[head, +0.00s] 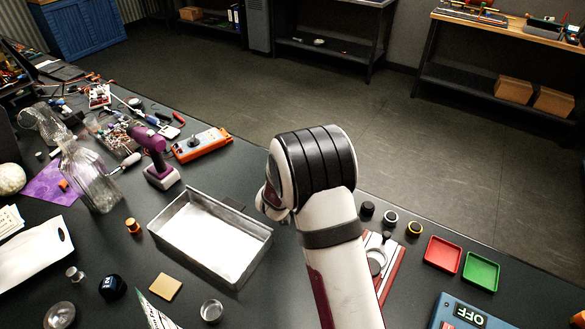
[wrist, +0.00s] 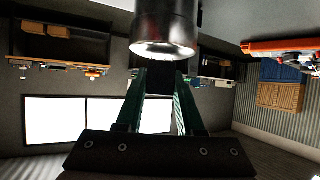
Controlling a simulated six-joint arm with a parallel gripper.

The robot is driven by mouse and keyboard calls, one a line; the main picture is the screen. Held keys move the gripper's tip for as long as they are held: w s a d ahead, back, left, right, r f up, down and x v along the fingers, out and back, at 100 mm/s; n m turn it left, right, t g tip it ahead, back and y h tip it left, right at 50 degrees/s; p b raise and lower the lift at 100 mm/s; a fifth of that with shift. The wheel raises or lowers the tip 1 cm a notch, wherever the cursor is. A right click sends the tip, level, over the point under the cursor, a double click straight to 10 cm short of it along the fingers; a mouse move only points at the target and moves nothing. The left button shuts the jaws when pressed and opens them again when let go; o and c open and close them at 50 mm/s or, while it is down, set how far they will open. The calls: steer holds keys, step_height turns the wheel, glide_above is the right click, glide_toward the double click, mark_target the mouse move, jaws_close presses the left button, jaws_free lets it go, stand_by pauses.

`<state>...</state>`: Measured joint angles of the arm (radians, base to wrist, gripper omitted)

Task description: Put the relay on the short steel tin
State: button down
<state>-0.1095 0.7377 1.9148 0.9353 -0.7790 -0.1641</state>
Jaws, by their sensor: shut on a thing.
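My gripper (wrist: 160,88) shows in the wrist view with its two green fingers close together. They are shut on a small dark thing (wrist: 159,82), probably the relay, though its details are too dark to tell. In the head view my arm hides the gripper and what it holds. A short round steel tin (head: 211,311) stands on the table at the bottom middle, left of my arm. Another low round metal thing (head: 60,316) is at the bottom left. A dark cylinder with a bright rim (wrist: 165,46) fills the top of the wrist view; I cannot tell what it is.
A large rectangular metal tray (head: 165,222) stands left of my arm. A tan square (head: 166,287) and a dark knob (head: 112,287) lie in front of it. Red (head: 443,254) and green (head: 481,271) trays are at the right. A purple drill (head: 155,155) stands behind.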

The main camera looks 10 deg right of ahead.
steer(key=c, duration=0.5)
jaws_free()
steer(key=shift+f, duration=0.1)
steer(key=shift+s+r, duration=0.1)
steer(key=shift+r, duration=0.15)
steer(key=s+a+r+g+y, duration=0.1)
steer(key=s+a+r+y, duration=0.1)
steer(key=s+a+r, duration=0.35)
steer(key=s+a+r+g+y, duration=0.1)
steer(key=s+a+r+y, duration=0.15)
steer(key=s, duration=0.55)
steer(key=s+g, duration=0.3)
steer(key=s, duration=0.7)
steer(key=s+d+r+g+y, duration=0.1)
steer(key=s+g, duration=0.2)
steer(key=s, duration=0.7)
steer(key=s+m+g+y, duration=0.1)
steer(key=s+g, duration=0.2)
steer(key=s, duration=0.6)
steer(key=shift+s+d+r+g, duration=0.2)
steer(key=shift+s+g, duration=0.1)
steer(key=shift+s, duration=0.1)
